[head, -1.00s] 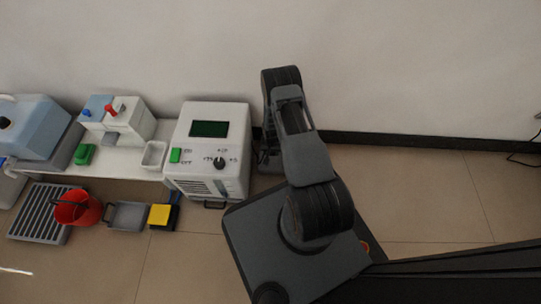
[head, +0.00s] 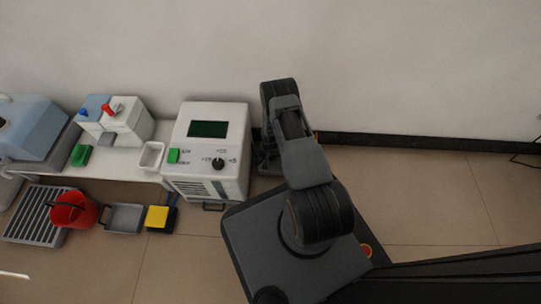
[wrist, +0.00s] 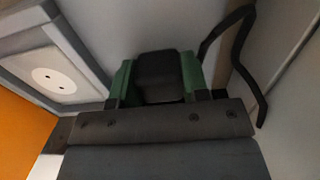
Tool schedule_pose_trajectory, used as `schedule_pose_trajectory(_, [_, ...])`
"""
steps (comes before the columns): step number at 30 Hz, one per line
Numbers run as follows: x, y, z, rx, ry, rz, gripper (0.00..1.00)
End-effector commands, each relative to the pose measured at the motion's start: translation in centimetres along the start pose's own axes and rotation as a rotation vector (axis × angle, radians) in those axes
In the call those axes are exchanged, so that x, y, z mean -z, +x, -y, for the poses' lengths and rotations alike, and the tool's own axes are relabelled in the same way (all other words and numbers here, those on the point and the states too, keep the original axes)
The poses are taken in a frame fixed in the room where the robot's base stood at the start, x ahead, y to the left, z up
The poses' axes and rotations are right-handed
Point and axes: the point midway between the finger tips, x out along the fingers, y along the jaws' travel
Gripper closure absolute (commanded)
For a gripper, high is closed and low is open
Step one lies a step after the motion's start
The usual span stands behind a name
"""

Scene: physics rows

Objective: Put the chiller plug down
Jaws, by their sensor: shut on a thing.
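The chiller plug (wrist: 158,72) is a black block in the wrist view, held between the green-padded fingers of my gripper (wrist: 157,82). My gripper is shut on it. A black cable (wrist: 252,60) loops to the right of the plug and may belong to it. A white socket (wrist: 54,80) with two holes in a grey frame is to the left, apart from the plug. In the head view my arm hides the gripper and plug, close to the wall and right of the white chiller-like box (head: 207,170) with a dark green screen, knob and green switch.
A red bucket (head: 72,212), grey tray (head: 124,218) and yellow block (head: 159,217) are below. Floor (head: 430,195) at right is open.

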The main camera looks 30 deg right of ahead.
Motion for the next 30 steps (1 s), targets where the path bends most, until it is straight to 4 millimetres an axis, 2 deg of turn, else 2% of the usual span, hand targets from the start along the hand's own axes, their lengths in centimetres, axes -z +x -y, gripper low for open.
schedule_pose_trajectory(1, [0.0,0.2,0.0,0.0,0.0,0.0,0.96])
schedule_pose_trajectory(2, [0.0,0.1,0.0,0.0,0.0,-0.001,0.56])
schedule_pose_trajectory(9, [0.0,0.1,0.0,0.0,0.0,0.0,0.33])
schedule_pose_trajectory(17, [0.0,0.0,0.0,0.0,0.0,-0.001,0.32])
schedule_pose_trajectory(20, [0.1,-0.7,0.0,0.001,0.0,-0.002,0.32])
schedule_pose_trajectory(30, [0.1,-7.5,0.0,0.001,0.0,-0.002,0.32])
